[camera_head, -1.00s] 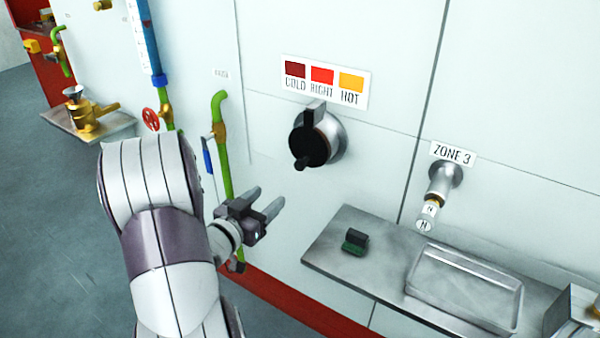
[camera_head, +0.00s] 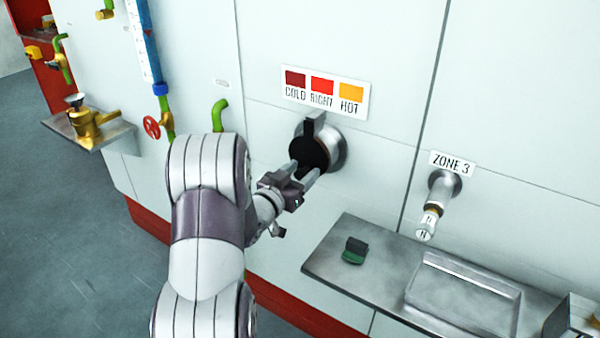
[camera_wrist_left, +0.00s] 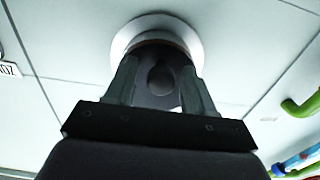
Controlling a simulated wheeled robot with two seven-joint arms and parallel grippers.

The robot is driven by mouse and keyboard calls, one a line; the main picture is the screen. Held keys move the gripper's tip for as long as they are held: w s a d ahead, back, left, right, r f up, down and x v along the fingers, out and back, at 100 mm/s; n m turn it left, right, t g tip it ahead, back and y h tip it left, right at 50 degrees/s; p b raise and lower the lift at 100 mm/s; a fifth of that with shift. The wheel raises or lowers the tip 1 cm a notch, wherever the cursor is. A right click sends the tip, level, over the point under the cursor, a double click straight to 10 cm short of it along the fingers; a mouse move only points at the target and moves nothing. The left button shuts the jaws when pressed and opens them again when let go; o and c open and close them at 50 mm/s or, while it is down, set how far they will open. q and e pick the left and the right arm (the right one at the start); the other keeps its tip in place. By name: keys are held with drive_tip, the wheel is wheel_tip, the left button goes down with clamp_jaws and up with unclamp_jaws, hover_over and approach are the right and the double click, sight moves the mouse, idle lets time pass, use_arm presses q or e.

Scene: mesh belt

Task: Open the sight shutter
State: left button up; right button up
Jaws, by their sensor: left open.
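The sight shutter is a round black disc (camera_head: 309,152) over a steel sight port (camera_head: 338,147) on the white wall, below the COLD, RIGHT, HOT colour label (camera_head: 323,87). In the left wrist view the fingers (camera_wrist_left: 160,88) stand apart on either side of the dark shutter's small round knob (camera_wrist_left: 161,77). I cannot tell whether they touch it. My right gripper is not in view.
A steel shelf (camera_head: 385,262) with a shallow tray (camera_head: 420,297) and a small green-and-black block (camera_head: 354,251) juts out at the lower right. The ZONE 3 fitting (camera_head: 437,200) sticks out above it. A green pipe (camera_head: 219,115) is left of the port.

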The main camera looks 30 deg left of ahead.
use_arm(q)
clamp_jaws()
drive_tip(key=shift+a, duration=0.1)
drive_tip(key=a+r+m+b, duration=0.3)
drive_tip(key=a+m+b, duration=0.3)
drive_tip(key=a+m, duration=0.3)
wheel_tip(320, 180, up, 11)
drive_tip(key=a+m+b, duration=0.1)
drive_tip(key=m+b, duration=0.3)
drive_tip(key=m, duration=0.8)
drive_tip(key=shift+r+m, duration=0.15)
drive_tip(key=shift+m, duration=0.25)
